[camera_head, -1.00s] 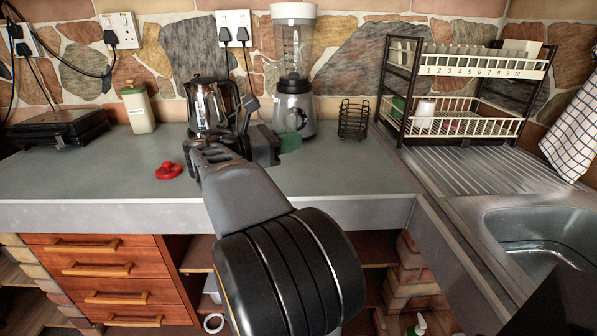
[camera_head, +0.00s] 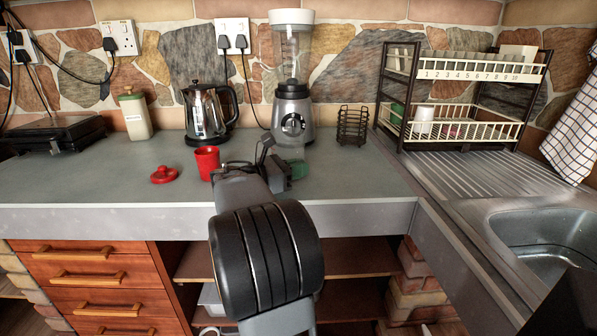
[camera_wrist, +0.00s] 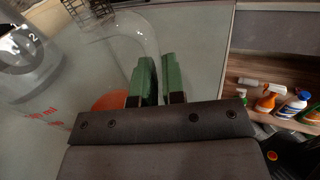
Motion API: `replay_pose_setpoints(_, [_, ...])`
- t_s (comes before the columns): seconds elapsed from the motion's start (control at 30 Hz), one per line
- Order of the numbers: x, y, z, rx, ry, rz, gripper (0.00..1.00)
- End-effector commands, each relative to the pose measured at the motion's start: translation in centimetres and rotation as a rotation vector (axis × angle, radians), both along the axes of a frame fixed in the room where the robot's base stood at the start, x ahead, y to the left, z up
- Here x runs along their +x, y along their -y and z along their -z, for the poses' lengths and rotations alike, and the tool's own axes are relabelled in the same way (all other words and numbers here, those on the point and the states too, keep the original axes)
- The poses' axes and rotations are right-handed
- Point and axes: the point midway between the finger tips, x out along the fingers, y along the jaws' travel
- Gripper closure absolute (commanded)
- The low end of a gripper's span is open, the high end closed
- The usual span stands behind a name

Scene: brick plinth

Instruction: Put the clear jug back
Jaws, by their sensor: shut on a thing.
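The clear jug (camera_wrist: 42,114) shows in the wrist view as a see-through wall with red "ml" markings and a curved rim. My gripper (camera_wrist: 160,82) has green fingers close together, shut on the jug's edge or handle; which part is hard to tell. In the head view my gripper (camera_head: 297,170) is over the counter, in front of the blender, and the jug is only a faint haze there. Whether its base touches the counter cannot be told.
On the counter (camera_head: 90,185) are a red cup (camera_head: 207,162), red lid (camera_head: 165,174), kettle (camera_head: 205,112), blender (camera_head: 293,110) and wire basket (camera_head: 352,125). A dish rack (camera_head: 462,128) and sink (camera_head: 555,240) are right. The front-left counter is clear.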

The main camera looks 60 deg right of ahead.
Motion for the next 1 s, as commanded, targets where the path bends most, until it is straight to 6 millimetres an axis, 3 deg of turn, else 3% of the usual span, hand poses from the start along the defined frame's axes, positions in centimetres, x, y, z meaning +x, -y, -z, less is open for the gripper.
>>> replay_pose_setpoints(0.4, [0.01,-0.03,0.4,-0.001,0.0,0.0,1.0])
replay_pose_setpoints(0.43, [0.01,-0.03,0.36,-0.001,0.001,0.0,0.87])
replay_pose_setpoints(0.67, [0.0,-0.03,0.34,-0.001,0.001,0.0,0.65])
replay_pose_setpoints(1.0, [0.16,-0.23,-0.13,-0.001,0.002,-0.002,0.65])
